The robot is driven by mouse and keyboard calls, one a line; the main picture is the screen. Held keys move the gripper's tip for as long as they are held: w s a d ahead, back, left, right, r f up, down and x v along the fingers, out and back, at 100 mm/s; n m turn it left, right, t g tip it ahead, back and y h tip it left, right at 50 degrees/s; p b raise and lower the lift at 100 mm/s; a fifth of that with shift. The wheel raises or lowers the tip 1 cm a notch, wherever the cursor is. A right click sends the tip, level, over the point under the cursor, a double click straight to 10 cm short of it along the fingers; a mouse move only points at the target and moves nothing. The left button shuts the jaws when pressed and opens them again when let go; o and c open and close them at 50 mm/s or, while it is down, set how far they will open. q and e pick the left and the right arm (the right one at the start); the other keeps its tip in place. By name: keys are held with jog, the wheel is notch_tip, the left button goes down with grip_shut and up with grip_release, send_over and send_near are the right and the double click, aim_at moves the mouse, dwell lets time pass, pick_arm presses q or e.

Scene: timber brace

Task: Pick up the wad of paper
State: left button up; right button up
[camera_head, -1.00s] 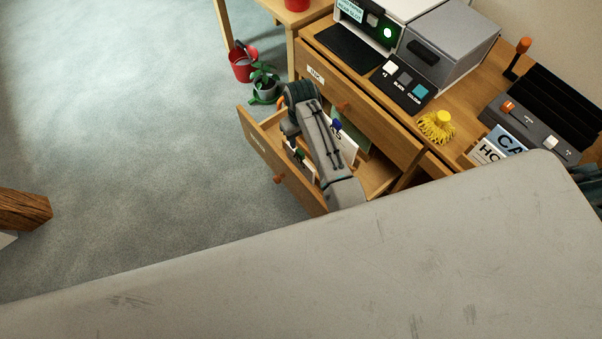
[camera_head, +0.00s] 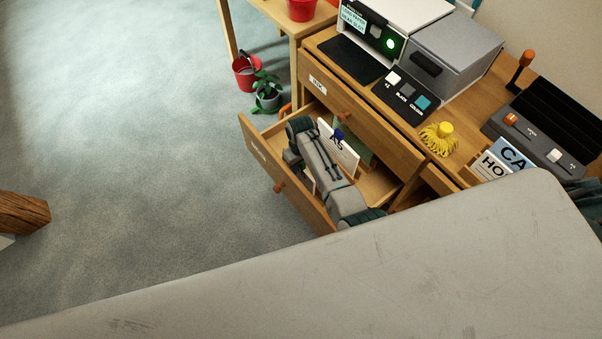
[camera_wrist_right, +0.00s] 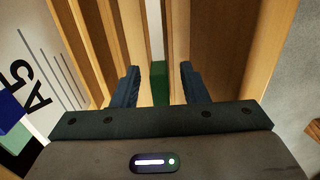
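I cannot make out a wad of paper in either view. My right arm reaches down into the open drawer (camera_head: 268,165) of the wooden desk. The arm hides part of the drawer's inside, and the fingers do not show clearly in the head view. In the right wrist view my right gripper (camera_wrist_right: 159,84) has its two dark fingers apart, with nothing held between them. Beyond the gap are a dark green piece (camera_wrist_right: 159,82), a pale strip and wooden boards. My left gripper is in neither view.
An A5 card (camera_head: 338,150) stands in the drawer beside my arm; it shows at the left of the wrist view (camera_wrist_right: 30,75). A printer (camera_head: 385,25), button panel (camera_head: 403,93) and yellow tasselled object (camera_head: 440,138) are on the desk.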

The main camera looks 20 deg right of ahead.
jog(key=shift+f, duration=0.15)
grip_shut()
